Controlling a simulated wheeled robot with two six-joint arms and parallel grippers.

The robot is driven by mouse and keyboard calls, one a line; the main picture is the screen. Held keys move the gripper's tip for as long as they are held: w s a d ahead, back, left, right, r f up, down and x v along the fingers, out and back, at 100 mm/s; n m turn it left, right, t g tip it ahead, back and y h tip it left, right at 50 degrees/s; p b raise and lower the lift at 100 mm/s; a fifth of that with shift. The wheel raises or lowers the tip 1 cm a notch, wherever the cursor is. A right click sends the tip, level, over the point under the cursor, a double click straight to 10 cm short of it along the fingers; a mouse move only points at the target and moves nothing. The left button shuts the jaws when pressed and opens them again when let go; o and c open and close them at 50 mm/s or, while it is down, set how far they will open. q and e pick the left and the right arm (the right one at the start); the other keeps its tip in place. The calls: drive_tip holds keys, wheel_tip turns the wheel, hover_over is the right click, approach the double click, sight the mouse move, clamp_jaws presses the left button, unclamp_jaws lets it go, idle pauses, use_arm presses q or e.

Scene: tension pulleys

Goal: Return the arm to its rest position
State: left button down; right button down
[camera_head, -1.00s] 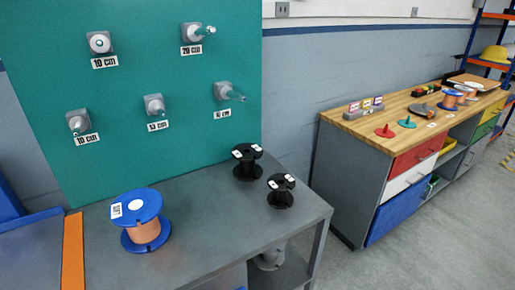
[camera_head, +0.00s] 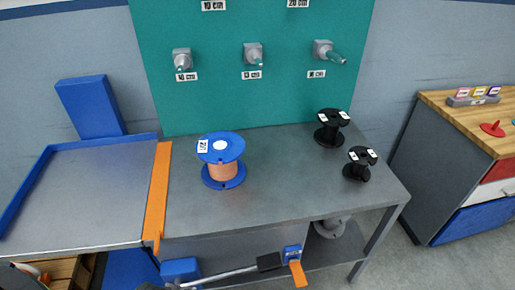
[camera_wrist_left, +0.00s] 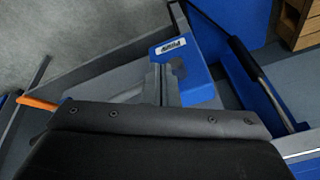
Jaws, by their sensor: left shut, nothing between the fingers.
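My left gripper (camera_wrist_left: 165,88) shows in the left wrist view, beyond the dark wrist body that fills the lower part. Its grey fingers look shut, with nothing seen between them. A blue box with a white label (camera_wrist_left: 182,50) lies behind the fingers in that view; whether they touch it I cannot tell. In the head view a labelled blue box (camera_head: 292,252) with an orange lever (camera_head: 298,273) is at the bench's lower front.
The grey bench (camera_head: 270,200) carries a blue spool of copper wire (camera_head: 222,170) and two black spools (camera_head: 331,128), (camera_head: 358,165). A teal board with pegs (camera_head: 253,55) stands behind. A blue-edged tray table (camera_head: 80,205) is left; a wooden-topped cabinet (camera_head: 440,100) is right.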

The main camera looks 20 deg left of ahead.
use_arm(q)
drive_tip(key=s+f+g+p, duration=0.1)
drive_tip(key=s+f, duration=0.1)
drive_tip(key=f, duration=0.7)
drive_tip(key=s+f, duration=0.3)
drive_tip(key=f, duration=0.6)
drive_tip(key=s+f+g+p, duration=0.1)
drive_tip(key=s+f, duration=0.8)
drive_tip(key=s, duration=0.3)
drive_tip(key=shift+d+f+h+p, duration=0.25)
drive_tip(key=shift+d+h+p, duration=0.05)
drive_tip(key=shift+d, duration=0.1)
drive_tip(key=shift+s, duration=0.1)
